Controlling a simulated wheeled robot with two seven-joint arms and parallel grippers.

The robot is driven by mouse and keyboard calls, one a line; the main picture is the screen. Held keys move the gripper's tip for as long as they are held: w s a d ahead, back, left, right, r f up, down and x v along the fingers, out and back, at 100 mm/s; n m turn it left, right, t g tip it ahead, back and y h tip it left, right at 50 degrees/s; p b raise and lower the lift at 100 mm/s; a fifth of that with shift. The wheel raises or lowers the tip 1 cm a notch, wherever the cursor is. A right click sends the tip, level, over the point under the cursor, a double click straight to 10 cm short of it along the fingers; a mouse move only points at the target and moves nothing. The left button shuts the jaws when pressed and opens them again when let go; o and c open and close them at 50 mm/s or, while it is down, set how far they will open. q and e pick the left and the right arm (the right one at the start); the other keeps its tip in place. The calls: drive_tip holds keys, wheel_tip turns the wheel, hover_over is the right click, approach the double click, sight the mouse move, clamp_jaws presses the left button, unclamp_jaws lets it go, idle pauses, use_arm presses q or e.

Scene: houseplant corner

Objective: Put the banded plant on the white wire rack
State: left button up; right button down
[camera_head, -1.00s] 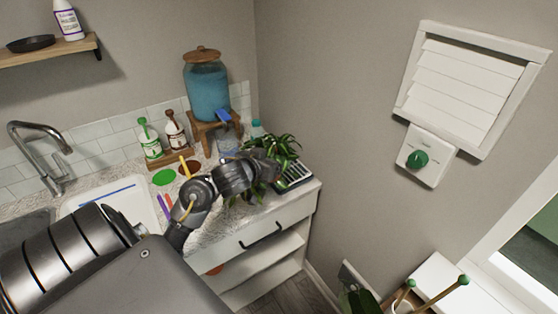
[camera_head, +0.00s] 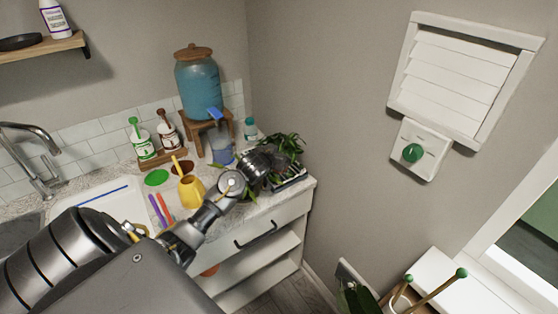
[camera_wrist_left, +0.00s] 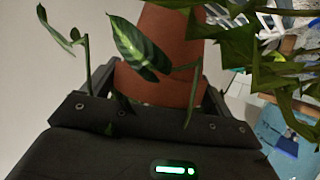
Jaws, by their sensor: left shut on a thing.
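The plant (camera_head: 288,147) has long green leaves and is at the right end of the counter in the head view. In the left wrist view its terracotta pot (camera_wrist_left: 165,45) sits between the fingers. My left gripper (camera_head: 270,162) is shut on this pot. The band on the pot cannot be made out. The white wire rack (camera_head: 291,184) is at the counter's right end, mostly hidden under the plant and gripper. Whether the pot touches the rack cannot be told. My right gripper is not in view.
A yellow watering can (camera_head: 191,190) stands left of my arm. The wall is close on the right.

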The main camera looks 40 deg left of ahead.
use_arm(q)
drive_tip(key=shift+w+a+f, duration=0.1)
drive_tip(key=shift+w+f, duration=0.1)
drive_tip(key=shift+f, duration=0.1)
wheel_tip(320, 180, down, 2)
drive_tip(key=shift+f+p, duration=0.1)
drive_tip(key=shift+p, duration=0.7)
drive_tip(key=shift+f, duration=0.3)
drive_tip(key=shift+f, duration=0.1)
drive_tip(key=o, duration=1.4)
drive_tip(key=shift+f, duration=0.1)
drive_tip(key=shift+c, duration=0.2)
drive_tip(key=shift+s, duration=0.1)
drive_tip(key=shift+s+r, duration=0.1)
drive_tip(key=shift+r, duration=0.1)
drive_tip(key=b+v, duration=0.1)
drive_tip(key=v, duration=1)
drive_tip(key=shift+s+b, duration=0.35)
drive_tip(key=shift+s, duration=0.05)
